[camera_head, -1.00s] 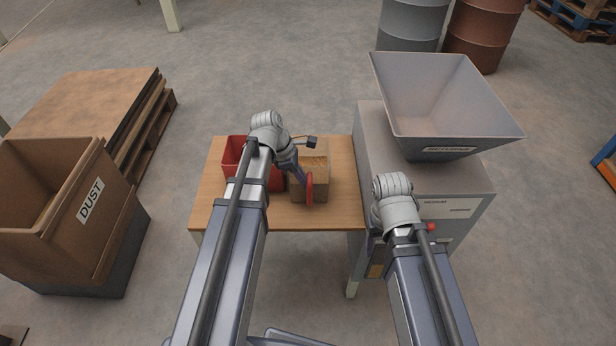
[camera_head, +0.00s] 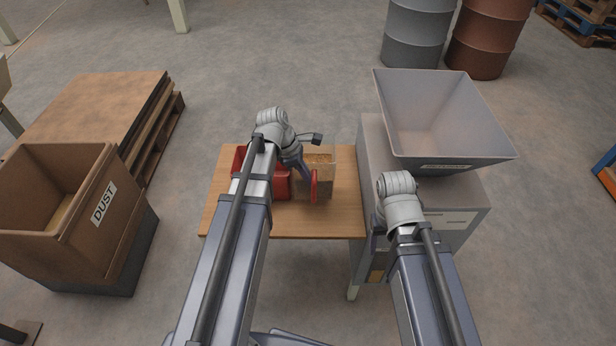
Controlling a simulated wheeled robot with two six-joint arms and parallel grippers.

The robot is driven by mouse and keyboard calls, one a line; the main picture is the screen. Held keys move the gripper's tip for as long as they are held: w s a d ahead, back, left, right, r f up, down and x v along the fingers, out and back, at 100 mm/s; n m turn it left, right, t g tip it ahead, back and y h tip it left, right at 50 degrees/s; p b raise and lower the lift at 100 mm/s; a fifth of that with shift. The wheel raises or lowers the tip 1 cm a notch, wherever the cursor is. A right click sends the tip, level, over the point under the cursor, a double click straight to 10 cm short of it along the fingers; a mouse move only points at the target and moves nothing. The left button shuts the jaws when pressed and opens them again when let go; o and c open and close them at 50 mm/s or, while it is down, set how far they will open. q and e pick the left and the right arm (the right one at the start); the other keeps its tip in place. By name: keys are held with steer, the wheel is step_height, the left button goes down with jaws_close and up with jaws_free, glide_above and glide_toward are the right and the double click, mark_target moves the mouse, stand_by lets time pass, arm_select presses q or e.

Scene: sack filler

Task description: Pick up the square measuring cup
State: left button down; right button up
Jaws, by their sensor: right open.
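A clear square-sided container (camera_head: 325,160) with brown grainy contents stands on the wooden table. I cannot tell whether it is the square measuring cup. A red box (camera_head: 239,160) stands left of it, partly hidden by my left arm. My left gripper (camera_head: 308,178) points down in front of the clear container, with a red rounded piece (camera_head: 315,187) at its tip. I cannot tell whether it holds this piece, or how its jaws stand. My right gripper (camera_head: 376,244) is open beside the table's right edge, mostly hidden behind my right wrist.
The wooden table (camera_head: 335,222) has free room at its front and right. A grey machine with a hopper (camera_head: 440,115) stands right of it. Drums (camera_head: 415,35) stand behind.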

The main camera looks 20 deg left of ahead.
arm_select(q)
step_height(320, 180, up, 12)
steer(key=p, duration=1)
steer(key=shift+f, duration=0.2)
arm_select(e)
step_height(320, 180, up, 12)
steer(key=shift+f, duration=0.2)
